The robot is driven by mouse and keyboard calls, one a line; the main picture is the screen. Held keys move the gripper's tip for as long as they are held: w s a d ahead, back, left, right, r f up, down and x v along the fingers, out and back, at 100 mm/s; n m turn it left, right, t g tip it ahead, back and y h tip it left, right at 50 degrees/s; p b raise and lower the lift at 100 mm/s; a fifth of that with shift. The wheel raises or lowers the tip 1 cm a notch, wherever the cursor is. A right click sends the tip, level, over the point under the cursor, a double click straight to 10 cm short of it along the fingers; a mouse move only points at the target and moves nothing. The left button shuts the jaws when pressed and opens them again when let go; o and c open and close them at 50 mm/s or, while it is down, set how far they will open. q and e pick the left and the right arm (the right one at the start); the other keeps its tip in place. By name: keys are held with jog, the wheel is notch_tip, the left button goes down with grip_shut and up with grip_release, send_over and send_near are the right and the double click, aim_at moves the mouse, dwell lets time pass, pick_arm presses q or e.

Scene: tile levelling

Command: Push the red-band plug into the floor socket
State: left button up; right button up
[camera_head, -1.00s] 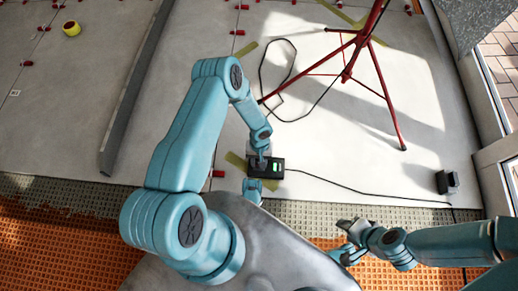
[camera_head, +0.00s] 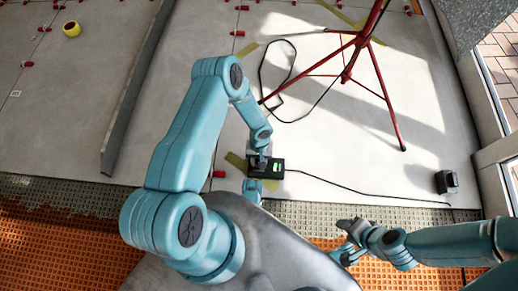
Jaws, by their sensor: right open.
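A black box with a lit green patch (camera_head: 273,167) lies on the grey floor in front of me; I cannot tell if it is the floor socket. My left gripper (camera_head: 261,160) reaches down onto its left part; its fingers are too small and covered to read. A small black block (camera_head: 447,182) stands on the floor at the right. A black cable runs from the box towards it; its end lies near the block. No red-band plug can be made out. My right gripper (camera_head: 347,238) is open and empty over the orange and grey matting, apart from the box.
A red tripod (camera_head: 347,72) stands behind the box, with a looped black cable (camera_head: 262,75) beside it. A long grey bar (camera_head: 137,85) lies at the left. A yellow roll (camera_head: 71,29) and several red clips lie farther back.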

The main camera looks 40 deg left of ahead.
pick_arm(q)
jog(key=shift+r+p, duration=1.35)
jog(key=shift+r, duration=0.65)
